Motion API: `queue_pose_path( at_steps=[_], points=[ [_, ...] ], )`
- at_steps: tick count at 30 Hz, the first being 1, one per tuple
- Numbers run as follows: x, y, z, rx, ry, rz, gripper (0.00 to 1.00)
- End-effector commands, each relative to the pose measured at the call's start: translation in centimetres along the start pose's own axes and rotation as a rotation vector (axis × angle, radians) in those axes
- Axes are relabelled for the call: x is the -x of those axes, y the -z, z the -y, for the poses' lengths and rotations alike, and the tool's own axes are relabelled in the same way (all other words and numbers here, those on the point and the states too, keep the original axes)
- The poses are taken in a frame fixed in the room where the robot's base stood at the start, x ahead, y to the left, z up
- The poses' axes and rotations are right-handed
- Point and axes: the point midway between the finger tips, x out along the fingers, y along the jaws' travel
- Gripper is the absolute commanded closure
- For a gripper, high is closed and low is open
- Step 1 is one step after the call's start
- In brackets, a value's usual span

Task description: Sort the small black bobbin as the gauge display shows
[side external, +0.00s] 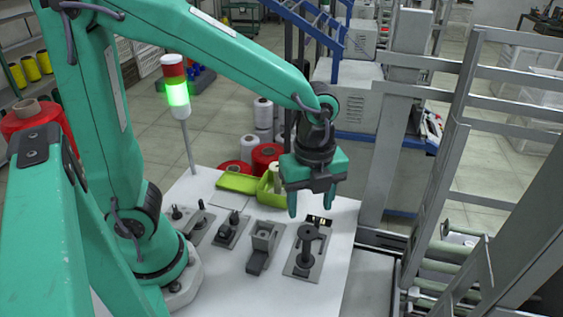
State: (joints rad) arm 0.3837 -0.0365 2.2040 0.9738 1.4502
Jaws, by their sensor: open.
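A dark spool-shaped piece (307,245) stands upright on a grey plate at the right of the white table; it looks like the small black bobbin, but I cannot tell it from a fixed post. A small gauge display (319,221) with lit marks sits just behind it; its reading is too small to make out. My gripper (312,207) is open and empty, fingers pointing down, above and a little behind the spool. A flat lime-green tray (237,183) and a lime-green bin (265,196) lie at the table's back; the gripper partly covers the bin's right side.
A grey block fixture (263,243) and small plates with black posts (232,228) stand left of the spool. A signal lamp (177,92) glows green. Red spools (266,157) and white cones (263,114) are behind the table. A grey metal frame (395,130) rises at right.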

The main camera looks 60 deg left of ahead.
Motion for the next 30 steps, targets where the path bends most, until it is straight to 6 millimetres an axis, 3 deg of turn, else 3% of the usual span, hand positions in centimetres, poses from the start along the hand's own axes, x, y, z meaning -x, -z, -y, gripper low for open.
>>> queue_pose_path(
  at_steps=[30],
  points=[
    [-6.1,0.0,-0.1,0.002,-0.002,0.000,0.45]
  ],
)
